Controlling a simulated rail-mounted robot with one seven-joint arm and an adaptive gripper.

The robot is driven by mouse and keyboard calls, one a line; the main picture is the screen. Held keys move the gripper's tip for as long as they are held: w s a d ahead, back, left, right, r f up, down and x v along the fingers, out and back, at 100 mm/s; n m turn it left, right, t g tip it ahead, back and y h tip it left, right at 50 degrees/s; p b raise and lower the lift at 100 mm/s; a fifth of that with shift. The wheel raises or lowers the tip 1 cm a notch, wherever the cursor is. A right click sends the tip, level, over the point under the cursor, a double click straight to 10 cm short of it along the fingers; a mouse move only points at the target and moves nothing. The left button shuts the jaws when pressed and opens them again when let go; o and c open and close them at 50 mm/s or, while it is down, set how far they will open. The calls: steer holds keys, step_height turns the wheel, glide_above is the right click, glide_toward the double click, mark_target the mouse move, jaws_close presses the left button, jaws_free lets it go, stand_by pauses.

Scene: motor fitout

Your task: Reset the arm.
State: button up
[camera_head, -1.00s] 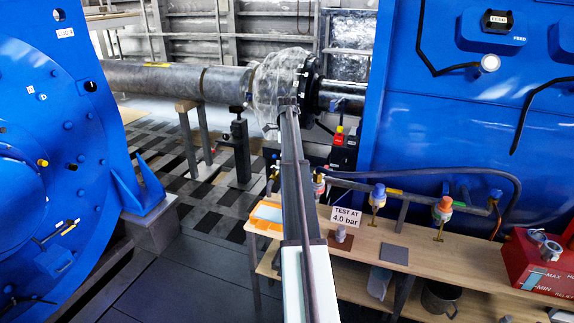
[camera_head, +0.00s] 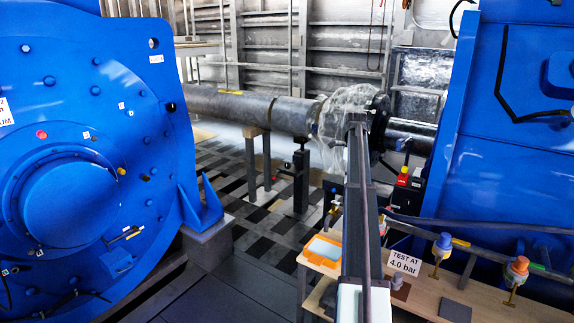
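No gripper fingers can be made out in the head view. A long dark grey beam (camera_head: 357,200) with a white lower section (camera_head: 363,302) rises through the middle of the view, and a thin cable or rod runs along it. Its far end overlaps the plastic-wrapped pipe joint (camera_head: 338,115) in the picture. I cannot tell whether the two touch. No held object shows.
A big blue round machine (camera_head: 80,190) fills the left, and a blue housing (camera_head: 500,150) the right. A wooden bench (camera_head: 425,302) at lower right bears an orange tray (camera_head: 322,250), a "TEST AT 4.0 bar" sign (camera_head: 404,263) and valves. The dark floor (camera_head: 220,275) at lower left is clear.

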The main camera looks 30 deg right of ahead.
steer(key=s+a+f+n, duration=0.1)
steer(key=a+f+n, duration=0.65)
steer(key=f, duration=0.35)
steer(key=s+a+f+n, duration=0.2)
steer(key=a+f+n, duration=0.5)
steer(key=f, duration=0.4)
steer(key=s+a+f+n, duration=0.4)
steer(key=a+f, duration=0.5)
steer(key=f, duration=0.1)
steer(key=s+a+f+n, duration=0.4)
steer(key=a+f, duration=0.5)
steer(key=s+a+f+n+g, duration=0.1)
steer(key=s+a+f+n, duration=0.1)
steer(key=s+a+f, duration=0.5)
steer(key=s+a+f+n+g, duration=0.2)
steer(key=s+a+f+n, duration=0.15)
steer(key=s+a, duration=0.55)
steer(key=s+a+f+n+g, duration=0.1)
steer(key=s+a+f+g, duration=0.1)
steer(key=s+a, duration=0.4)
steer(key=s+a+f+n+g, duration=0.1)
steer(key=s+a+f, duration=0.3)
steer(key=s, duration=1.3)
steer(key=a+n, duration=0.1)
steer(key=a, duration=0.2)
steer(key=shift+s+a+g, duration=0.15)
steer(key=shift+g, duration=0.25)
